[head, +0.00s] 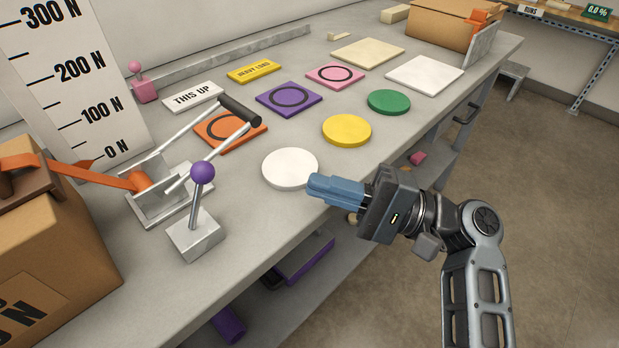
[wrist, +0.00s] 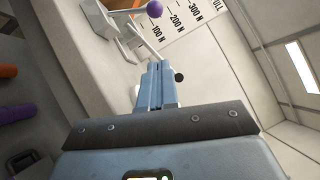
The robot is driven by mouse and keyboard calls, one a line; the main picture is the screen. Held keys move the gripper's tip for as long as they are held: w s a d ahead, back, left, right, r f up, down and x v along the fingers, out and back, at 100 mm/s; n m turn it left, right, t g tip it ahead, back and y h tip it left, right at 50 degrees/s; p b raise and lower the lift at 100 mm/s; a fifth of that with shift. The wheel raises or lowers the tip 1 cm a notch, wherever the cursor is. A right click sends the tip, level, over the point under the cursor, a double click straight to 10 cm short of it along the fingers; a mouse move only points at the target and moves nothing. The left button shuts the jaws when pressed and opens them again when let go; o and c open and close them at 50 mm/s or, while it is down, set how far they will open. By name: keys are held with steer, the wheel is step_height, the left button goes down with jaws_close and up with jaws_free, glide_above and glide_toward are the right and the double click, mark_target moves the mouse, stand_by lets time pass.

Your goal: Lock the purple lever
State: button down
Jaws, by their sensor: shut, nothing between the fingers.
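The purple lever (head: 202,173) has a round purple knob on a metal rod, rising from a grey block (head: 195,235) near the bench's front edge. Its rod stands nearly upright with a slight tilt. The purple knob also shows at the top of the wrist view (wrist: 155,9). My gripper (head: 312,186) has blue fingers that are shut and empty. It is at the bench's front edge, to the right of the lever and apart from it, with its tips by the white disc (head: 290,168).
A metal ratchet frame with a black handle (head: 240,109) stands behind the lever, its orange strap (head: 85,172) running to a cardboard box (head: 60,250) on the left. Yellow (head: 347,130) and green (head: 389,101) discs and coloured square plates lie on the bench. A pink-knobbed lever (head: 143,88) stands at the back.

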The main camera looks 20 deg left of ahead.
mark_target(212, 167)
steer(key=p+x, duration=0.1)
steer(key=x, duration=0.7)
steer(key=shift+s+a+r, duration=0.1)
steer(key=shift+a+r, duration=0.05)
steer(key=shift+s+a+r+p, duration=0.15)
steer(key=shift+s+a+r, duration=0.1)
steer(key=shift+s, duration=0.25)
steer(key=shift+s+a+r+p, duration=0.15)
steer(key=shift+s+a+r, duration=0.1)
steer(key=shift+s, duration=0.25)
steer(key=shift+s+a+r, duration=0.15)
steer(key=shift+s+a, duration=0.25)
steer(key=shift+s, duration=0.1)
steer(key=shift+r, duration=0.15)
steer(key=shift+s+a+r+n+g+h+p, duration=0.25)
steer(key=shift+s+r+n+h+p, duration=0.4)
steer(key=shift+r+n+p, duration=0.35)
steer(key=s+a+r+n+t+h+p, duration=0.1)
steer(key=s+a+n+t+h+p, duration=0.1)
steer(key=s+n+h+p, duration=0.2)
steer(key=shift+s+a+r+n+p, duration=0.25)
steer(key=shift+s+a+n+p, duration=0.15)
steer(key=shift+s+n+p, duration=0.75)
steer(key=shift+s+b, duration=0.3)
steer(key=shift+s, duration=0.1)
